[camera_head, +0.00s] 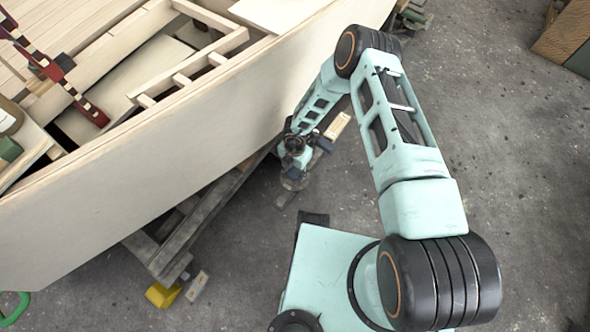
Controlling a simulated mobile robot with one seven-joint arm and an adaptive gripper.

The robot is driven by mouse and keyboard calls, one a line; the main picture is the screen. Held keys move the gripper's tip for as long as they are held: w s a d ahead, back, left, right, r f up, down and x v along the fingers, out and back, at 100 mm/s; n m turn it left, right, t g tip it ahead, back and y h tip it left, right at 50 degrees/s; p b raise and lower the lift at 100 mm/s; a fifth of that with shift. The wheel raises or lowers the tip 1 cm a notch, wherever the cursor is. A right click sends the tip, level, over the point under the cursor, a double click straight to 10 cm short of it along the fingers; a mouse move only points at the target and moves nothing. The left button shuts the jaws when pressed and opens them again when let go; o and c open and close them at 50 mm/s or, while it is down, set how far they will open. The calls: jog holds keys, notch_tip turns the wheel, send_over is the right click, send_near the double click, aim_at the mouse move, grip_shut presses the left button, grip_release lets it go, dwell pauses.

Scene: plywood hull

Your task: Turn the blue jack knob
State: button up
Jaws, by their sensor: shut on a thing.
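My gripper (291,178) is low beside the hull's outer side, pointing down near the floor at the end of my pale green arm. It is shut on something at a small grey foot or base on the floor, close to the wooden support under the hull. The blue jack knob itself is hidden beneath my gripper and wrist; no blue part shows clearly. The plywood hull (150,190) stands just left of my gripper, and my wrist appears close to its side.
A wooden cradle beam (180,240) runs under the hull. A yellow block (163,294) and a small pale block (197,286) lie at its near end. Another pale wood block (337,126) lies behind my wrist. The concrete floor (510,140) at the right is clear.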

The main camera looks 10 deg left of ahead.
aim_at(295, 172)
jog(key=o, duration=1.2)
jog(key=shift+c, duration=0.2)
notch_tip(295, 172, up, 12)
dwell(0.3)
